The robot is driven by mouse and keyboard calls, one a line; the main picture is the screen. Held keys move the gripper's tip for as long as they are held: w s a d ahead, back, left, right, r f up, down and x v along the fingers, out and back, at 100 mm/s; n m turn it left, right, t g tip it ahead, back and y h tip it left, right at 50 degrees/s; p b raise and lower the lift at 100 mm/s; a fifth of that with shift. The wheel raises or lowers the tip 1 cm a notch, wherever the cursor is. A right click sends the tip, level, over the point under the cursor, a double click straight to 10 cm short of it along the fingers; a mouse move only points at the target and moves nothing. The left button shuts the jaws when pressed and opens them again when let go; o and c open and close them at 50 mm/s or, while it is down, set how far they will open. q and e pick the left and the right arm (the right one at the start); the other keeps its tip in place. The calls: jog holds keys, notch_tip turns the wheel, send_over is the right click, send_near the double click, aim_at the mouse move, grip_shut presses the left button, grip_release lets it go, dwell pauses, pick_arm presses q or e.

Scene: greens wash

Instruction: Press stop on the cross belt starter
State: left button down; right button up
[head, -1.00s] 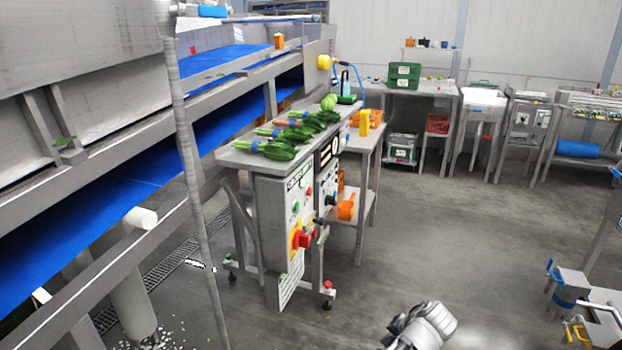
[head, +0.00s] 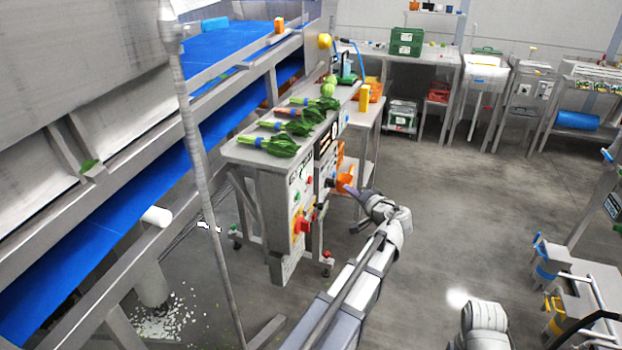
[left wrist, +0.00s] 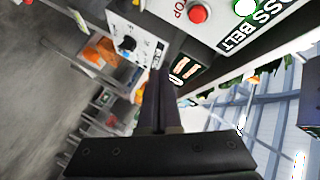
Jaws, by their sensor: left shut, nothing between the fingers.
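The cross belt starter (head: 274,205) is a grey cabinet under the near end of the steel bench. Its white front carries a small red button (head: 309,181), green buttons and a red-and-yellow rotary switch (head: 303,226). In the left wrist view the red stop button (left wrist: 198,14) sits at the top, beside a lit green-white button (left wrist: 245,7) and a black "BELT" label (left wrist: 252,27). My left gripper (head: 352,190) is shut and empty, right of the starter front. In the left wrist view its fingers (left wrist: 160,73) appear apart from the red button. My right gripper is not seen.
Bunches of greens (head: 280,145) lie on the bench top. A second control box (head: 326,160) adjoins the starter; its blue-black knob (left wrist: 127,44) shows near my fingers. An orange jug (head: 345,177) stands behind. The blue conveyor (head: 130,195) runs left.

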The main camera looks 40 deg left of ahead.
pick_arm(q)
jog(key=s+a, duration=0.2)
jog(key=a, duration=0.6)
jog(key=shift+a, duration=0.3)
jog(key=shift+s+a, duration=0.1)
jog(key=shift+a, duration=0.05)
dwell(2.0)
jog(key=shift+a, duration=0.25)
jog(key=shift+s+a, duration=0.2)
jog(key=shift+a, duration=0.25)
dwell(0.9)
jog(key=shift+d, duration=0.1)
jog(key=shift+w+d, duration=0.2)
jog(key=shift+d, duration=0.55)
jog(key=shift+d, duration=0.1)
jog(key=shift+w+d, duration=0.2)
jog(key=shift+d, duration=0.55)
jog(key=shift+w+d, duration=0.2)
jog(key=shift+d, duration=0.6)
jog(key=shift+w+d, duration=0.2)
jog(key=shift+d, duration=0.55)
